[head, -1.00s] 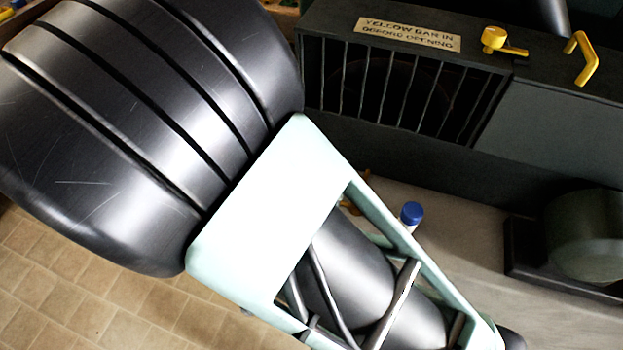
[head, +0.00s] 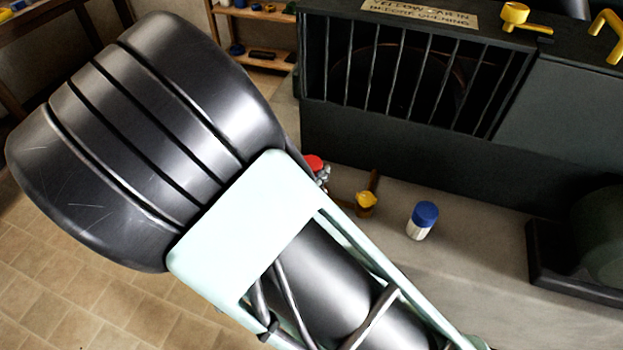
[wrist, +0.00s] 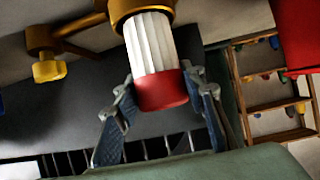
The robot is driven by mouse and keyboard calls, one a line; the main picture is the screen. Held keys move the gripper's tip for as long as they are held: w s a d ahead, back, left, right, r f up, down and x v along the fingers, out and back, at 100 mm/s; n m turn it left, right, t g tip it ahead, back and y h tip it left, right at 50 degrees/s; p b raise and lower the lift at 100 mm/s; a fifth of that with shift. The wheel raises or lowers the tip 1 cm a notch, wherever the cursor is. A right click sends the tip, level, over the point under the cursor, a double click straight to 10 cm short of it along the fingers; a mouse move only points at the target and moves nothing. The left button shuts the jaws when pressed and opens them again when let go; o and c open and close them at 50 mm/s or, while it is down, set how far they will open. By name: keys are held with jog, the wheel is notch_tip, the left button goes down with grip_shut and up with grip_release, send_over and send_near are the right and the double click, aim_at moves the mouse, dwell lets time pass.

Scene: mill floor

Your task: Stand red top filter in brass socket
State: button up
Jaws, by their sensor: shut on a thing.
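The red top filter shows in the wrist view, with a white pleated body (wrist: 151,42) and a red cap (wrist: 160,91). My gripper (wrist: 163,108) is shut on it at the red cap, one finger on each side. The filter's far end meets the brass socket (wrist: 139,9), whose ring curves around it at the top of the picture. How deep it sits cannot be told. In the head view the red cap (head: 314,162) shows just past my arm, with part of my gripper (head: 322,177) beside it; the filter body is hidden there.
A brass piece with a yellow knob (head: 366,199) stands beside the filter. A blue-topped white filter (head: 422,221) stands upright to the right on the grey bench (head: 470,235). Behind is a dark barred housing (head: 410,150) with yellow handles (head: 514,16). A red object (wrist: 299,36) shows in the wrist view.

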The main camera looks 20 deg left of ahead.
jog(key=shift+f+b, duration=1.05)
jog(key=shift+f, duration=0.35)
jog(key=shift+f, duration=0.2)
jog(key=o, duration=1.2)
jog(key=shift+r, duration=0.25)
jog(key=shift+p+v, duration=1.65)
jog(key=shift+v, duration=4.35)
